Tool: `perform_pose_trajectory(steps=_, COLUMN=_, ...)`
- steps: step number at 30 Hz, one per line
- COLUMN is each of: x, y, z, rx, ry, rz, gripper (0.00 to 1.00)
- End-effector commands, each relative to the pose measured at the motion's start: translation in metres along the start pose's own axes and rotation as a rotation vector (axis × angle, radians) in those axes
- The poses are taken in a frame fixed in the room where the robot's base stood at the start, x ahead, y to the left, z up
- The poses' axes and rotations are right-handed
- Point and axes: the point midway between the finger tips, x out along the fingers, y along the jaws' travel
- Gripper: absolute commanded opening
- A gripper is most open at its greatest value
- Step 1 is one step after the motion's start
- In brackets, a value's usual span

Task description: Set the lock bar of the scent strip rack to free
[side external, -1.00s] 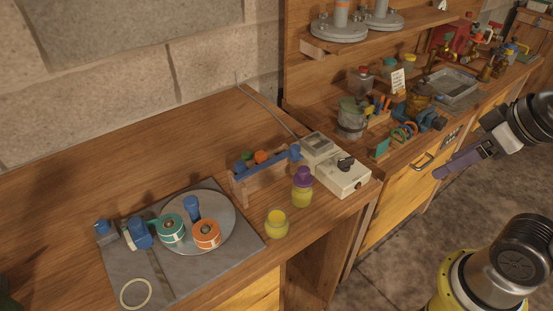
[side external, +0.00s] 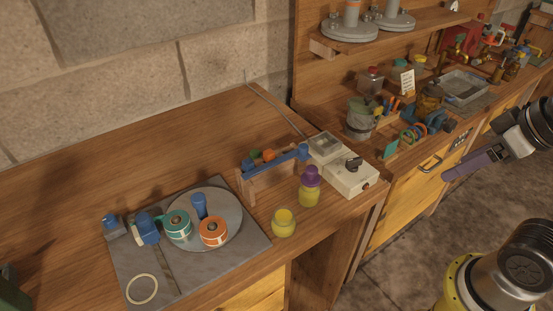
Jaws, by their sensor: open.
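The scent strip rack looks to be the small wooden stand (side external: 246,185) on the bench. A blue lock bar (side external: 274,164) runs along its top, with a blue knob at the right end. A green piece and an orange piece show just behind the bar. I cannot tell from this view which setting the bar is in. My gripper (side external: 447,177) is open and empty, held out over the floor side at the right, well apart from the rack.
Close right of the rack stand a purple-capped jar (side external: 309,187) and a pale box with a black knob (side external: 351,176). A yellow jar (side external: 284,222) stands in front. A grey board (side external: 187,268) with a round plate and tape rolls lies left. Bench behind the rack is clear.

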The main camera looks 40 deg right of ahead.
Motion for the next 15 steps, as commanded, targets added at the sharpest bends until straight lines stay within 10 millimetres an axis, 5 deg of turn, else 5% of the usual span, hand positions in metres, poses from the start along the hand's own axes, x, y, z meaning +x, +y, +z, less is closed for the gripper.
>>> perform_pose_trajectory(steps=5, x=0.0, y=0.0, z=0.0, rx=0.006, ry=0.0, rz=0.0, gripper=0.59)
perform_pose_trajectory(steps=10, x=-0.003, y=0.0, z=0.005, rx=0.113, ry=-0.028, rz=0.001, gripper=0.59)
perform_pose_trajectory(steps=15, x=-0.034, y=-0.001, z=-0.03, rx=0.328, ry=-0.035, rz=0.004, gripper=0.59)
